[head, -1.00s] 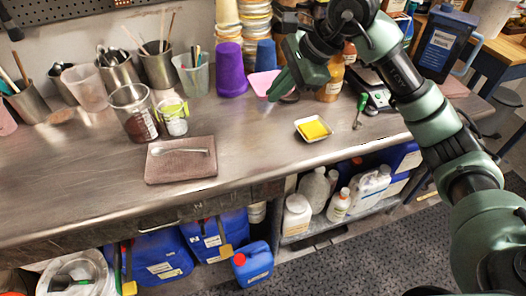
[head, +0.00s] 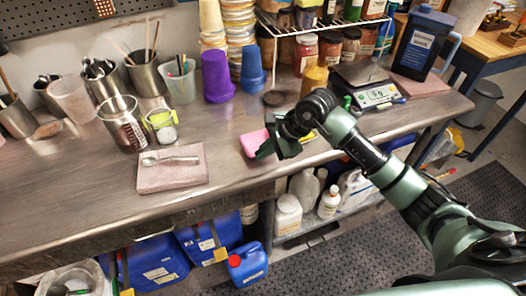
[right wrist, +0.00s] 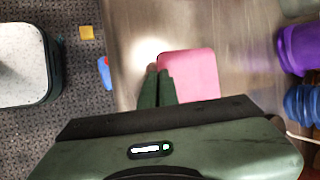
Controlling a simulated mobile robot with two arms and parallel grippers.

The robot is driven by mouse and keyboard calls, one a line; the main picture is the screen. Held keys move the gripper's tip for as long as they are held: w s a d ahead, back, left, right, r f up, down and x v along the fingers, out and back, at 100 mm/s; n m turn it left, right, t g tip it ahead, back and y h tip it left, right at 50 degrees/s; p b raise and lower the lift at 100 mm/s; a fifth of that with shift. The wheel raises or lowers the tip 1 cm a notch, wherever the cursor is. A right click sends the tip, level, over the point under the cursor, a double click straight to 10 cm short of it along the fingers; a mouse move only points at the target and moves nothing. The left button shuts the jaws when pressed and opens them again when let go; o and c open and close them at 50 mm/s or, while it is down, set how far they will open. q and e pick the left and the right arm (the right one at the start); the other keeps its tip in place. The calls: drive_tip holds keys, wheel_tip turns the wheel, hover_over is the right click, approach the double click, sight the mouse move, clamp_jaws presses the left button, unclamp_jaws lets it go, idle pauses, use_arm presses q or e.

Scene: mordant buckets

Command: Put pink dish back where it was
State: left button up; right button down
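The pink dish (head: 254,143) is at my right gripper (head: 267,149), near the front of the steel table in the head view. In the right wrist view the fingers of my right gripper (right wrist: 157,85) are close together at the left edge of the dish (right wrist: 195,75), which shows as a pink square. The gripper is shut on its edge. In the head view the dish looks tilted, and the gripper covers part of it. Whether it touches the table I cannot tell. My left gripper is not in view.
A dark round piece (head: 274,98) lies on the table near the purple cups (head: 219,78) and blue cups (head: 252,68). A scale (head: 372,90) stands at right. A folded cloth (head: 172,176) with a spoon lies left.

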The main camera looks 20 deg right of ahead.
drive_tip(key=shift+f, duration=0.35)
drive_tip(key=shift+f+b, duration=0.2)
drive_tip(key=shift+b, duration=0.1)
drive_tip(key=c, duration=2)
unclamp_jaws()
drive_tip(key=shift+r, duration=0.1)
drive_tip(key=shift+r+p, duration=0.2)
drive_tip(key=shift+p, duration=0.2)
drive_tip(key=shift+s+d+r, duration=0.1)
drive_tip(key=shift+d+r, duration=0.15)
drive_tip(key=b+v, duration=0.2)
drive_tip(key=v, duration=0.9)
drive_tip(key=shift+s+r, duration=0.1)
drive_tip(key=shift+r, duration=0.05)
